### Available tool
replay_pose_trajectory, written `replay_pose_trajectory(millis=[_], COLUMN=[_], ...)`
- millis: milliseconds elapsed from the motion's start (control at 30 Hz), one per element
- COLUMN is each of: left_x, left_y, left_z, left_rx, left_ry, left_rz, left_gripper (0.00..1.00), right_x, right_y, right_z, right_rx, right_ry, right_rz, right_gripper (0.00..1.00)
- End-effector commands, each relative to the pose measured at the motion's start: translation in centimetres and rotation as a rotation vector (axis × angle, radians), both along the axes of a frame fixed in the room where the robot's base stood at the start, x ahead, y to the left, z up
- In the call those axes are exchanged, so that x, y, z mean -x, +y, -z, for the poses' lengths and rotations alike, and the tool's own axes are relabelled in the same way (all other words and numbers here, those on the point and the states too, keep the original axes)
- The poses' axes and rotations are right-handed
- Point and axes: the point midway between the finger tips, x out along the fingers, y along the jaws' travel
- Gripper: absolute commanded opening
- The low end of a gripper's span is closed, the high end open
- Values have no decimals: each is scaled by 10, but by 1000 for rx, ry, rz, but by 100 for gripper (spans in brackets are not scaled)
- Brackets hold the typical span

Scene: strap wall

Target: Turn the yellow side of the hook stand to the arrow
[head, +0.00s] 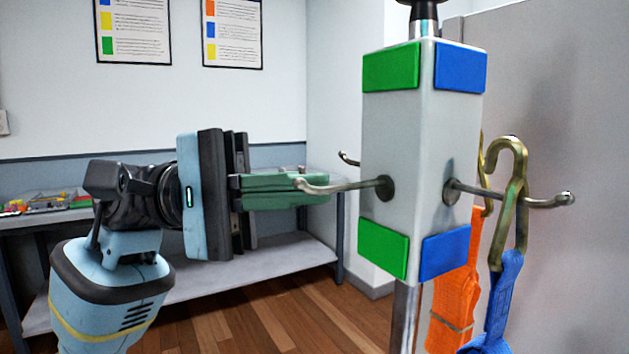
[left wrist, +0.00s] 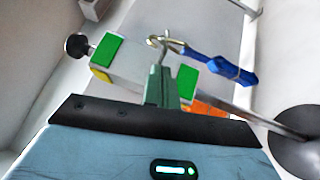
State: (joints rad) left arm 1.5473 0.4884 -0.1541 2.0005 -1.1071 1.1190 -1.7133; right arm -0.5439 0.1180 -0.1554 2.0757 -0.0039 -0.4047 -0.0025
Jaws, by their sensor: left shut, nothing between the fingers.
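The hook stand (head: 398,150) is a white-grey box on a metal pole, with green patches on its left face and blue patches on its right face. In the left wrist view the stand (left wrist: 130,68) shows green patches and a sliver of yellow patch (left wrist: 101,75). A metal hook (head: 340,187) sticks out from the green face. My left gripper (head: 320,188) is shut and empty, its fingers pointing at the stand. In the head view the hook's tip overlaps the fingers; I cannot tell whether they touch. The arrow is not seen. My right gripper is not in view.
A blue strap (head: 497,300) and an orange strap (head: 455,290) hang by metal hooks on the right. A grey panel (head: 560,100) stands close behind them. A table (head: 30,218) with small coloured items is at the back left. Wooden floor shows below.

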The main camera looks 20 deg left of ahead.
Motion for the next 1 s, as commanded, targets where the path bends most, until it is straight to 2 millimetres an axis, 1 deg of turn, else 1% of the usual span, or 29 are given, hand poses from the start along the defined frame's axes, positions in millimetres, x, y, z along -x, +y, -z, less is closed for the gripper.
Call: replay_pose_trajectory(millis=[200,400,567,1000], left_x=[-2,-2,-2,-1], left_y=[35,59,66,66], left_z=[7,9,10,9], left_rx=[0,1,-1,0], left_ry=[3,1,-1,-1], left_rz=[-5,-3,-2,-1], left_gripper=[0,0,0,0], right_x=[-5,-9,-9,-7], right_y=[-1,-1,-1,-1], right_z=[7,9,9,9], right_rx=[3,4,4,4], right_ry=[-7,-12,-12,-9], right_rz=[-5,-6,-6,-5], right_gripper=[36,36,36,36])
